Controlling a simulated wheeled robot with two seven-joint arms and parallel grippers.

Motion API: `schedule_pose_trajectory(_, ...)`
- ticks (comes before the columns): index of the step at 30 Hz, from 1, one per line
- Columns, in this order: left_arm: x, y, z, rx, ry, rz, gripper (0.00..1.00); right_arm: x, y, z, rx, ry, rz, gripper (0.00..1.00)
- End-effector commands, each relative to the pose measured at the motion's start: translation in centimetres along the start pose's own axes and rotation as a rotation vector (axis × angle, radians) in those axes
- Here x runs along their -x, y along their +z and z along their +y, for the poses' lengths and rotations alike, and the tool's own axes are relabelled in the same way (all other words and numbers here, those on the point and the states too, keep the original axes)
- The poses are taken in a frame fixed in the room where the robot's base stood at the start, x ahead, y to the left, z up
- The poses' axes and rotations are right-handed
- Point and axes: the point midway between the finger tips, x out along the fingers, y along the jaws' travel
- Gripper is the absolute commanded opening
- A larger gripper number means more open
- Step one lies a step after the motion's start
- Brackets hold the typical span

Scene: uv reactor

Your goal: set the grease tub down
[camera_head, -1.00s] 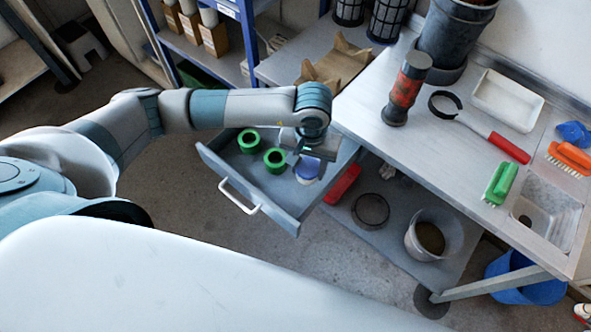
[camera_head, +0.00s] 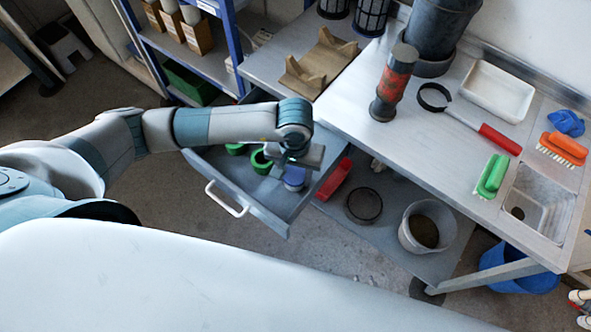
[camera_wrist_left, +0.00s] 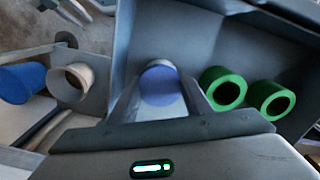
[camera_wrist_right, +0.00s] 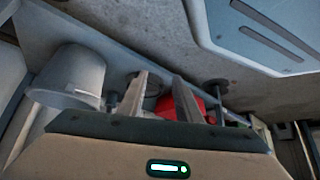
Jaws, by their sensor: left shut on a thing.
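The grease tub (camera_head: 294,178) is white with a blue lid, held at the right part of the open drawer (camera_head: 228,183). In the left wrist view its blue lid (camera_wrist_left: 158,86) shows between the two fingers. My left gripper (camera_head: 292,164) points down over the drawer, shut on the tub. I cannot tell whether the tub's base touches the drawer floor. My right gripper (camera_wrist_right: 160,85) shows only in its own wrist view, with its fingers apart and nothing between them.
Two green rings (camera_head: 261,161) lie in the drawer beside the tub. A red object (camera_head: 335,180), a dark round sieve (camera_head: 363,206) and a bucket (camera_head: 424,228) sit on the lower shelf to the right. The bench top (camera_head: 425,148) is above the drawer's right side.

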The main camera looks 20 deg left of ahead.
Motion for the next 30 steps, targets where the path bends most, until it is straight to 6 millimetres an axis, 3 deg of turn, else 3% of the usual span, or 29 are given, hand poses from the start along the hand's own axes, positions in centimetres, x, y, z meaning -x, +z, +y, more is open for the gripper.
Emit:
schedule_pose_trajectory(9,-0.2,0.0,0.0,0.0,0.0,0.0,0.22,0.5,2.3,-0.6,-0.004,-0.006,-0.031,0.31)
schedule_pose_trajectory(12,-0.3,0.0,0.0,0.0,0.0,0.001,0.22,0.4,2.2,-0.7,-0.005,-0.006,-0.029,0.31)
schedule_pose_trajectory(13,-0.2,0.0,0.0,0.0,0.0,0.0,0.49,0.4,1.9,-0.7,-0.005,-0.006,-0.026,0.31)
schedule_pose_trajectory(15,-0.2,0.0,0.0,0.0,0.0,0.0,0.63,0.4,1.6,-0.6,-0.005,-0.006,-0.02,0.31)
schedule_pose_trajectory(30,0.3,0.0,0.0,0.0,0.001,0.001,0.63,0.3,0.8,-0.1,-0.001,0.0,-0.013,0.31)
